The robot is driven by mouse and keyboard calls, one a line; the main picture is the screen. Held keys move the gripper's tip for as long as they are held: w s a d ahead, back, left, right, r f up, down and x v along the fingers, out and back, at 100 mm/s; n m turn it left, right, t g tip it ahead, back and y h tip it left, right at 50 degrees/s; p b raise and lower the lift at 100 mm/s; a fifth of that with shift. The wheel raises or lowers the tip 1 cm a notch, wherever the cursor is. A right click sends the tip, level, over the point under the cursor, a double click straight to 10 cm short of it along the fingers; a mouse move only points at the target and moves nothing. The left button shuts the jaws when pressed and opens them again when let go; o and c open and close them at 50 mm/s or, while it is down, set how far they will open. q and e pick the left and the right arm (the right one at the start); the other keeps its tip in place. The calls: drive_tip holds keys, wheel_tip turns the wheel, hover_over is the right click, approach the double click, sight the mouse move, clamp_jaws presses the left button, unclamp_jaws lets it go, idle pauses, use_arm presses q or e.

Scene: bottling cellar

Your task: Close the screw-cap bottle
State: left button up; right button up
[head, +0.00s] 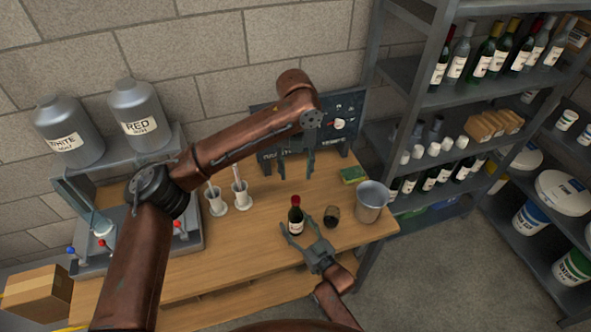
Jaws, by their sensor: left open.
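A small dark wine bottle (295,219) with a white label and a red cap (295,200) on its neck stands upright on the wooden table. I cannot tell how tightly the cap sits. My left gripper (297,166) hangs fingers down, open and empty, above and behind the bottle in the picture. My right gripper (297,229) is low at the bottle, with a finger on either side of its lower part. Whether those fingers touch the glass is too small to tell.
A dark cup (331,216) and a metal bucket (371,201) stand right of the bottle, with a green-yellow sponge (353,174) behind. White holders (242,199) stand left. A dark machine (343,122) backs the table (260,252). A bottle shelf (432,85) rises at right.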

drive_tip(key=v, duration=1.2)
drive_tip(key=shift+a, duration=0.1)
